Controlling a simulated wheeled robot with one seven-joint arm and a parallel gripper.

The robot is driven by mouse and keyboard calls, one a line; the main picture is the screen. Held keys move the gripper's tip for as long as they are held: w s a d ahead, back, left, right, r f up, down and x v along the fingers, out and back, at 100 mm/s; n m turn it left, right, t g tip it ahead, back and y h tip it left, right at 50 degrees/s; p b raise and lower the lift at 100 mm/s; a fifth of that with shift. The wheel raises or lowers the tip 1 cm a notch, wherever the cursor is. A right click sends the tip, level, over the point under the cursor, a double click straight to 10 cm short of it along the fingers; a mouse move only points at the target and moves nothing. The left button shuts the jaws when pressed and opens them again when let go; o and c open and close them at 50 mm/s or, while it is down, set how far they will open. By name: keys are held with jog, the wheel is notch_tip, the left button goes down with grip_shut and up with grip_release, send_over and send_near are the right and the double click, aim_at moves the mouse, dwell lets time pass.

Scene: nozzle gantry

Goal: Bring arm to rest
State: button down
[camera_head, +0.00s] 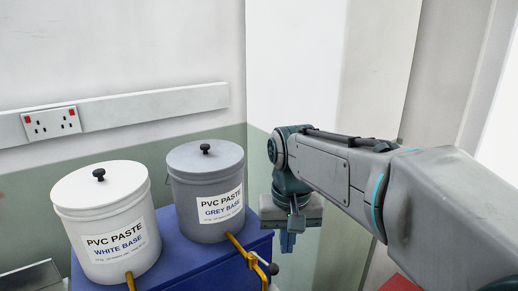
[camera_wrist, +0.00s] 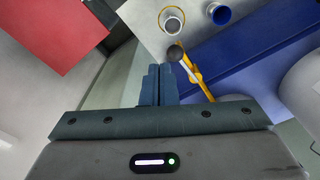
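My arm reaches in from the right in the head view, bent downward at the wrist. My gripper (camera_head: 287,243) hangs beside the right side of the blue stand (camera_head: 205,262). In the wrist view my gripper (camera_wrist: 158,86) has its two blue fingers side by side, touching, with nothing seen between them. A yellow lever (camera_wrist: 194,72) with a dark round knob (camera_wrist: 175,53) lies just beyond the fingertips, apart from them as far as I can tell.
A white bucket (camera_head: 104,215) and a grey bucket (camera_head: 207,185) stand on the blue stand. A wall socket (camera_head: 50,123) is at the left. The wrist view shows a red surface (camera_wrist: 62,32) and two cups, one white (camera_wrist: 172,22) and one blue (camera_wrist: 219,14).

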jog(key=s+d+f+t, duration=0.3)
jog(key=s+d+f, duration=0.4)
jog(key=s+d, duration=0.2)
jog(key=shift+s+d+f+m, duration=0.25)
jog(key=shift+s+m, duration=0.05)
jog(key=shift+s, duration=0.7)
